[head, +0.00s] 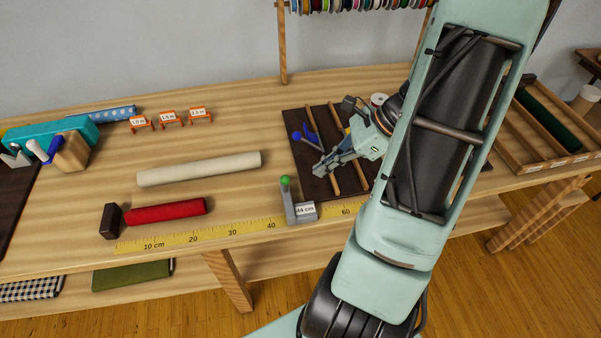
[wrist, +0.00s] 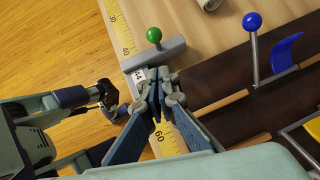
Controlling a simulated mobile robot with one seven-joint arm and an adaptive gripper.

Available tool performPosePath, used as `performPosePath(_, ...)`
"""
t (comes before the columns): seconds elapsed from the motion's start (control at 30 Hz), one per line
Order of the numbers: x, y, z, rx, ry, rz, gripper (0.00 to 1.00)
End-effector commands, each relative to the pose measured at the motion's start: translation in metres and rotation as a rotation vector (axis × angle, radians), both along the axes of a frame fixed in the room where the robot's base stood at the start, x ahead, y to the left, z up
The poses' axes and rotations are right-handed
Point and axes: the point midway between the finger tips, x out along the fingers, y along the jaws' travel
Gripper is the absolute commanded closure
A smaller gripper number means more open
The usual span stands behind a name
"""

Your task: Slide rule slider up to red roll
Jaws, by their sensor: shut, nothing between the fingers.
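The red roll (head: 165,211) lies along the yellow rule (head: 205,238), its left end by a dark block (head: 110,221). The grey slider (head: 290,208) stands on the rule well to the right of the roll, with bare rule between them. It has a green knob (head: 286,180) and a label reading 44 cm. My gripper (head: 321,171) is shut and empty, to the right of the slider and above the dark rack. In the wrist view my fingertips (wrist: 161,82) appear close to the slider (wrist: 155,55); I cannot tell whether they touch. The red roll is outside that view.
A cream roll (head: 200,168) lies behind the red roll. The dark rack (head: 300,125) with wooden rails and a blue-knobbed lever (wrist: 252,22) is under my gripper. Small orange stands (head: 170,117) are at the back. A wooden tray (head: 545,125) is at right.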

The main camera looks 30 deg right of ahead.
Motion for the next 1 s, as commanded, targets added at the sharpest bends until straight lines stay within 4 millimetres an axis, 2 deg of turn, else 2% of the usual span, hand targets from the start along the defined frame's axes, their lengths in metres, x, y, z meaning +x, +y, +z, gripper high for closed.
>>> performPosePath(0.1, 0.007, 0.015, -0.02, 0.003, 0.002, 0.003, 1.0)
performPosePath(0.23, 0.016, 0.033, -0.021, 0.0, 0.0, 0.004, 1.0)
performPosePath(0.4, 0.023, 0.045, -0.025, -0.001, 0.0, 0.002, 1.0)
performPosePath(1.0, 0.026, 0.047, -0.026, -0.003, -0.001, 0.001, 1.0)
